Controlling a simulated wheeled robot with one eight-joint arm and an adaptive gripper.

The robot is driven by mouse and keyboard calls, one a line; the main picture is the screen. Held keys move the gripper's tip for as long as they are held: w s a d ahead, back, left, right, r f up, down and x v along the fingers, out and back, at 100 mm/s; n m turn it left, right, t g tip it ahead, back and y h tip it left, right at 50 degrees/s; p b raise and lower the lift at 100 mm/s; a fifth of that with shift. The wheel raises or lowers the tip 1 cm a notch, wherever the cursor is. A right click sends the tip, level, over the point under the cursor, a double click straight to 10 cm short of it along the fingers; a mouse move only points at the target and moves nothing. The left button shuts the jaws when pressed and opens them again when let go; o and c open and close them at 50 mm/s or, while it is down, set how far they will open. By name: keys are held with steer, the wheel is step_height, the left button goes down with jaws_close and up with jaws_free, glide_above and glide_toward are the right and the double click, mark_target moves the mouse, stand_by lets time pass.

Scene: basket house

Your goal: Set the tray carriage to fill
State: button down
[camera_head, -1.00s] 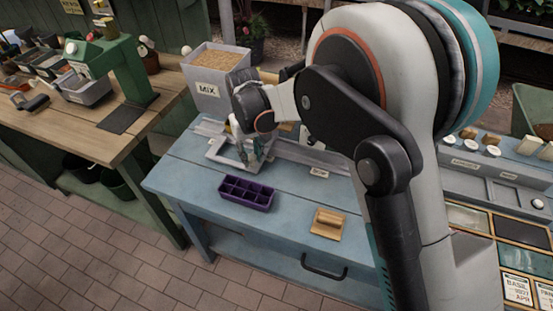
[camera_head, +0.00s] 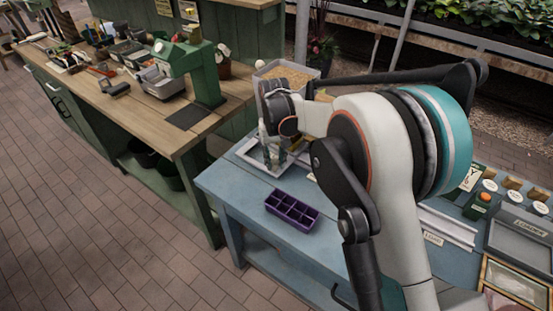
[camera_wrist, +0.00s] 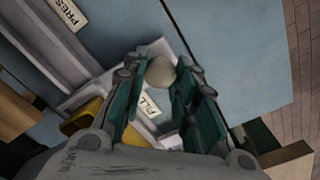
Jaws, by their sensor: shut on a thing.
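The tray carriage (camera_head: 246,153) is a pale grey frame at the far left end of the blue bench. My gripper (camera_head: 271,160) is over it, pointing down. In the wrist view my gripper (camera_wrist: 163,66) has its two teal fingers on either side of a round cream knob (camera_wrist: 160,73) and is shut on it. A label reading FILL (camera_wrist: 152,104) lies just below the knob in that view. A label reading PRESS (camera_wrist: 68,13) is farther off at the upper left. My fingers and arm hide part of the carriage.
A purple seed tray (camera_head: 292,211) sits at the bench's front edge, clear of my gripper. A bin of brown mix (camera_head: 288,76) stands behind the carriage. A wooden bench (camera_head: 130,105) with a green press (camera_head: 190,72) stands at the left. Brick floor (camera_head: 100,220) is open in front.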

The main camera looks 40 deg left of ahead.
steer(key=shift+a+r, duration=0.1)
steer(key=shift+a, duration=0.15)
steer(key=c, duration=1.2)
jaws_free()
steer(key=shift+a, duration=0.1)
steer(key=shift+c, duration=0.2)
step_height(320, 180, up, 12)
